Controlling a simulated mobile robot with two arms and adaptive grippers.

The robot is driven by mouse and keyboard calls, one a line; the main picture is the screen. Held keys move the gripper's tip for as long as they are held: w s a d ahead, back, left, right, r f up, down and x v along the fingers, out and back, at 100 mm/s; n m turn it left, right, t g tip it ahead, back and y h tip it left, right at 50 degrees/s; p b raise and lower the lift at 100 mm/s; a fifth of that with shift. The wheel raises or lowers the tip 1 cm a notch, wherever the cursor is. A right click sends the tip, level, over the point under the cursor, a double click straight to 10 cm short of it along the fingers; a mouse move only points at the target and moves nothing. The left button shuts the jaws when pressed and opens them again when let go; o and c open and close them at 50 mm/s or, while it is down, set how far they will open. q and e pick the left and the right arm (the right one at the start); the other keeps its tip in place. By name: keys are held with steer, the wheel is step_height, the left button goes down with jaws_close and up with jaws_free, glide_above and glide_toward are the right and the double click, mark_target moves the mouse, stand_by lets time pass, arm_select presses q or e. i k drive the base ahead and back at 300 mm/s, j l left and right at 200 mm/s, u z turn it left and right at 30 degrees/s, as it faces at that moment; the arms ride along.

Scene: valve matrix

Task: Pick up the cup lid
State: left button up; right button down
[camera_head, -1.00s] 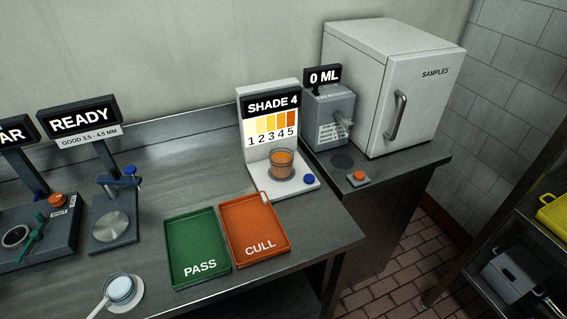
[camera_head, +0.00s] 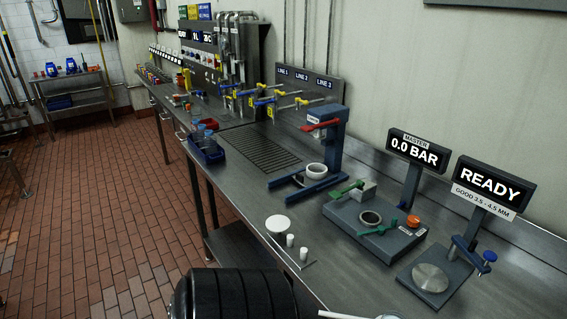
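A flat white disc (camera_head: 277,223) lies near the bench's front edge, left of the grey clamp device. It may be the cup lid, but I cannot tell for sure. Two small white cylinders (camera_head: 297,247) stand just in front of it on a thin plate. A white ring (camera_head: 316,171) sits on the blue press stand behind. Neither of my grippers shows in the view, and nothing is seen touching the disc.
A black ribbed form (camera_head: 235,297) hides the bench's front edge at bottom centre. The grey device with green handles (camera_head: 374,228) and the READY gauge (camera_head: 486,187) stand right. A blue bin (camera_head: 206,148) and line valves are farther left. Open brick floor (camera_head: 110,230) lies left.

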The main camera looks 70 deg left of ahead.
mark_target(276, 222)
steer(key=u, duration=2.4)
steer(key=z, duration=0.75)
steer(key=i+j+z, duration=0.15)
steer(key=j+z, duration=1.05)
steer(key=j, duration=0.15)
steer(key=i, duration=0.05)
